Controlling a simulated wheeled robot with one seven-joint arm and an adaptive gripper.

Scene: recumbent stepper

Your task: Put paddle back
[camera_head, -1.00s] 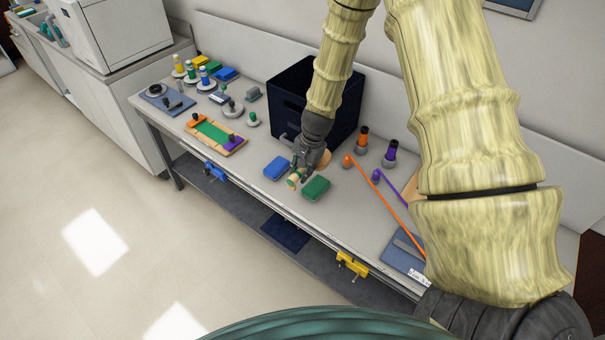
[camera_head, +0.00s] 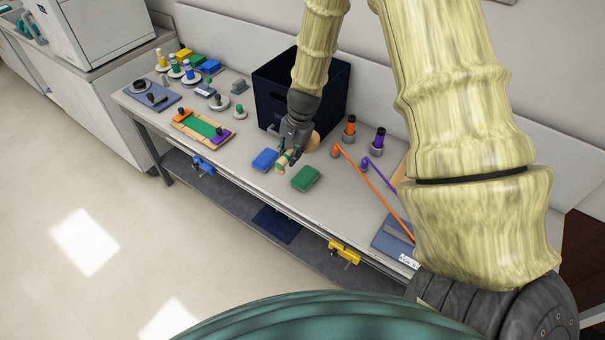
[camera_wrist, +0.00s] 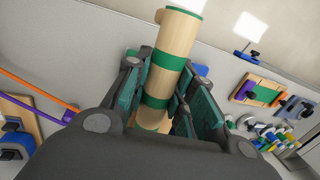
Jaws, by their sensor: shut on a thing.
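The paddle has a light wooden handle (camera_wrist: 168,65) with green bands, which shows in the wrist view running up between my fingers. My gripper (camera_wrist: 160,95) is shut around this handle. In the head view the handle's end (camera_head: 283,160) sticks out below my gripper (camera_head: 291,148), and a round wooden part (camera_head: 313,141) shows beside the gripper, partly hidden. The paddle is over the bench, between the dark box and the blue and green pads. Whether it touches the bench I cannot tell.
The dark blue open box (camera_head: 272,108) stands behind my gripper. A blue pad (camera_head: 265,160) and a green pad (camera_head: 306,178) lie in front. Orange (camera_head: 372,192) and purple (camera_head: 380,176) rods are at right. A wooden board (camera_head: 196,125) with a green strip lies at left.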

